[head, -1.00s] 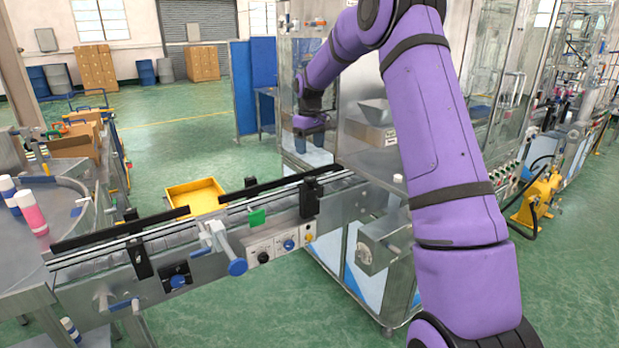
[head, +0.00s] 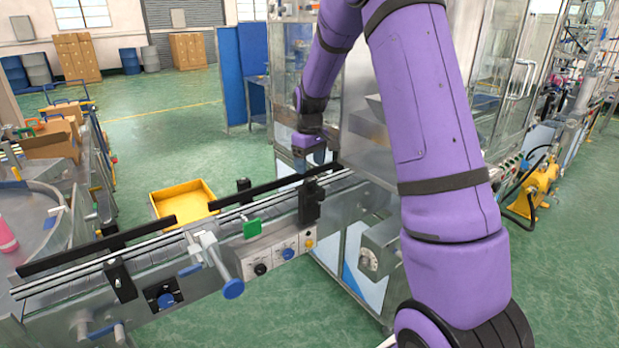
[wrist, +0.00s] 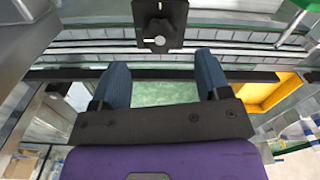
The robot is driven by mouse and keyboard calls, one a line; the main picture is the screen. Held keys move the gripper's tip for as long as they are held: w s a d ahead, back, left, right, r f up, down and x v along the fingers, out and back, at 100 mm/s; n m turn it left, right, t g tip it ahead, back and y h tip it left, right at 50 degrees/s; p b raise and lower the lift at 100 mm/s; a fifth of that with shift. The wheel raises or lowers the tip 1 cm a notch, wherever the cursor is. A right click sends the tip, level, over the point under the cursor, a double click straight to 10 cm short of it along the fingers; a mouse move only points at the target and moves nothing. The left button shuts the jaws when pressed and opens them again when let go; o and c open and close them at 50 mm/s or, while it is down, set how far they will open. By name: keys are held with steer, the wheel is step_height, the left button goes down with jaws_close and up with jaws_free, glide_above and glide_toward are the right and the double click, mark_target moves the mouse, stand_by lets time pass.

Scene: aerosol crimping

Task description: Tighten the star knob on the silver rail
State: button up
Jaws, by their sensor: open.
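The silver rail (head: 85,277) runs along the conveyor, from lower left to the machine at centre. A black clamp block (head: 310,205) stands on it near the machine. In the wrist view a black bracket (wrist: 176,12) shows at top centre with a dark round knob and a silver pin (wrist: 157,40); I cannot tell if this knob is star-shaped. My gripper (head: 309,157) hangs just behind the conveyor, pointing down, beyond the black clamp block. In the wrist view my gripper (wrist: 161,65) has its two blue fingers wide apart with nothing between them, short of the bracket.
A second black clamp block (head: 120,281) and a blue-handled crank (head: 232,288) are on the conveyor's near side. A yellow tray (head: 163,209) lies behind it. The machine cabinet (head: 362,140) stands close to my arm. Green floor is open at the back left.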

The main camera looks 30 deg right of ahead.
mark_target(310, 180)
steer(key=shift+f, duration=2.55)
steer(key=shift+c, duration=0.5)
steer(key=c, duration=0.8)
steer(key=shift+c, duration=0.2)
